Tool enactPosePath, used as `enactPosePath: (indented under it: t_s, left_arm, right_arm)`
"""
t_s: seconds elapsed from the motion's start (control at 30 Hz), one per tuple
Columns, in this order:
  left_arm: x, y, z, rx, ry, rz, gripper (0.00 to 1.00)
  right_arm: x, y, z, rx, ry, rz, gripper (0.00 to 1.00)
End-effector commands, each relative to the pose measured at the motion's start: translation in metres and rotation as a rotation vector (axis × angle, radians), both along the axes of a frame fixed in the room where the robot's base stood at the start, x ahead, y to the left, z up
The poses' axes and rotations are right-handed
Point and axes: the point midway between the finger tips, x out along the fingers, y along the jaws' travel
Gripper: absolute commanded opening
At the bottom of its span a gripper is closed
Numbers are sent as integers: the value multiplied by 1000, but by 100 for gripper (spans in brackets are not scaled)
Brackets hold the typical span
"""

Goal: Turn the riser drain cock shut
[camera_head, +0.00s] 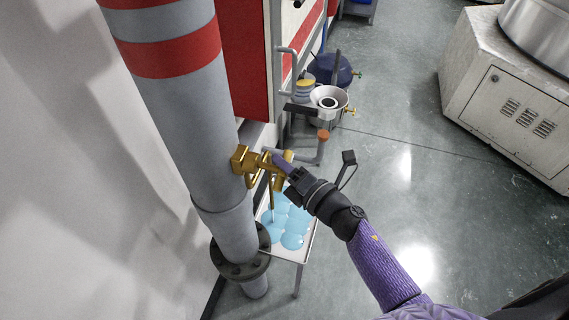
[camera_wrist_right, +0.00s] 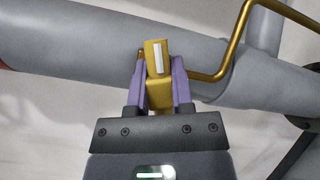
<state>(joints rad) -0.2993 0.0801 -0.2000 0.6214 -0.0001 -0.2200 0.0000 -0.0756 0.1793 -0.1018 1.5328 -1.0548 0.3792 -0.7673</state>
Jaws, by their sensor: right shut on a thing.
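The riser drain cock (camera_head: 243,162) is a brass fitting on the side of the thick grey riser pipe (camera_head: 185,120). A thin brass outlet tube (camera_head: 271,200) hangs from it over a white tray (camera_head: 298,258). My right gripper (camera_head: 281,161) is at the cock's outer end. In the right wrist view the purple fingers of my right gripper (camera_wrist_right: 158,72) are shut on both sides of the brass handle (camera_wrist_right: 148,47). A white stripe on the handle runs across the riser's length. The fingers partly hide the cock body. My left gripper is not in view.
Light-blue liquid patches (camera_head: 292,241) lie in the tray. A dark flange (camera_head: 240,268) rings the riser's foot. Behind stand a white funnel (camera_head: 329,98), a dark blue vessel (camera_head: 333,70) and a red panel (camera_head: 244,60). A pale machine cabinet (camera_head: 510,95) stands right; grey floor between is clear.

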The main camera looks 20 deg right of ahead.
Motion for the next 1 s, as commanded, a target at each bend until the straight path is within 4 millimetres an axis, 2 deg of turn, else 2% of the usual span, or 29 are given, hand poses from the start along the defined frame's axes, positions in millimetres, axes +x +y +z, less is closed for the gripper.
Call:
enactPosePath:
  t_s: [0.07,0.2,0.3,0.4,0.7,0.73,0.8,0.87,0.9,1.0]
  left_arm:
    - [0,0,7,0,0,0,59]
    - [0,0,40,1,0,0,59]
    - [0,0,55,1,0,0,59]
    - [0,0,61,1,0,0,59]
    - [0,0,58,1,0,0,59]
    - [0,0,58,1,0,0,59]
    - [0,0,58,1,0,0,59]
    - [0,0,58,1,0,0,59]
    - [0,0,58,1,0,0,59]
    - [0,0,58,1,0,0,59]
  right_arm:
    - [0,0,2,11,20,1,0]
    - [0,-1,8,93,145,1,0]
    - [0,0,5,153,236,1,0]
    - [0,0,1,193,290,0,0]
    - [0,0,-4,206,303,-1,0]
    - [0,0,-4,206,303,-1,32]
    - [0,0,-4,206,303,-1,47]
    - [0,0,-4,205,302,-1,60]
    - [0,0,-4,205,302,-1,63]
    - [0,0,-4,205,303,0,63]
